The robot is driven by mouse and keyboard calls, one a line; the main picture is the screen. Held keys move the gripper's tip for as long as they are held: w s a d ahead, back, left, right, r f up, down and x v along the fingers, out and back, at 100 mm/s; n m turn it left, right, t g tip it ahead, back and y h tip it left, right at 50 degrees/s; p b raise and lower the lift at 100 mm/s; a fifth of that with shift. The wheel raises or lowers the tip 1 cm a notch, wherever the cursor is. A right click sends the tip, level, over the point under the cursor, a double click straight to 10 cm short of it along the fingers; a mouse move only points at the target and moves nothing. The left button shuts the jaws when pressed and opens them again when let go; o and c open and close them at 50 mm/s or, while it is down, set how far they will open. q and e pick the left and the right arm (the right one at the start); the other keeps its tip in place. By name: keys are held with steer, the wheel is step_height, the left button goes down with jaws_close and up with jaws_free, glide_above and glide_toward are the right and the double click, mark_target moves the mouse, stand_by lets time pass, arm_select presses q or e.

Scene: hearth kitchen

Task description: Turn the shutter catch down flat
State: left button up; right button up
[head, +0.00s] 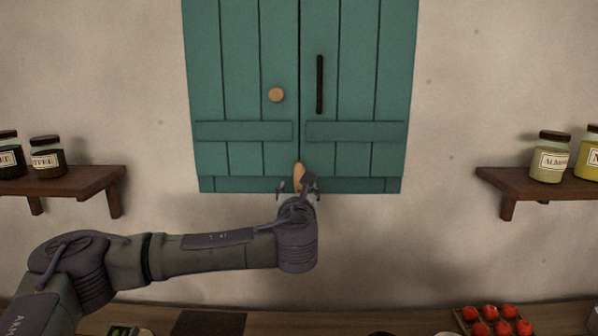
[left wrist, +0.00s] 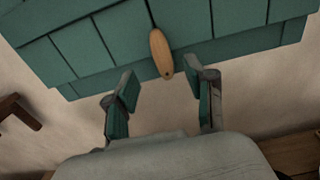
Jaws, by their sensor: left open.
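The shutter catch (head: 298,176) is a small wooden oval piece at the bottom of the seam between the two green shutter doors (head: 240,60). It stands upright, along the seam. In the left wrist view the catch (left wrist: 161,53) is just ahead of the fingertips, between their lines. My left gripper (head: 297,186) is open and empty, just below the catch. In the left wrist view its two fingers (left wrist: 160,84) are spread apart, with no clear contact with the catch. The gripper hides part of the shutter's lower edge in the head view. My right gripper is not in view.
A round wooden knob (head: 276,95) and a black vertical handle (head: 320,84) are on the doors above. Shelves with jars stand out at left (head: 70,183) and right (head: 535,184). A counter (head: 300,322) with red items (head: 495,320) runs below. The wall around the shutter is clear.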

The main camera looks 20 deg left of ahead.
mark_target(299, 177)
arm_select(q)
steer(key=p+x, duration=0.1)
steer(key=x, duration=0.3)
steer(key=shift+w, duration=0.15)
steer(key=p+x, duration=0.1)
steer(key=x, duration=0.3)
steer(key=shift+f, duration=0.15)
steer(key=shift+w+p, duration=0.15)
steer(key=shift+p, duration=0.15)
steer(key=shift+a+f, duration=0.1)
steer(key=shift+c, duration=0.5)
jaws_close()
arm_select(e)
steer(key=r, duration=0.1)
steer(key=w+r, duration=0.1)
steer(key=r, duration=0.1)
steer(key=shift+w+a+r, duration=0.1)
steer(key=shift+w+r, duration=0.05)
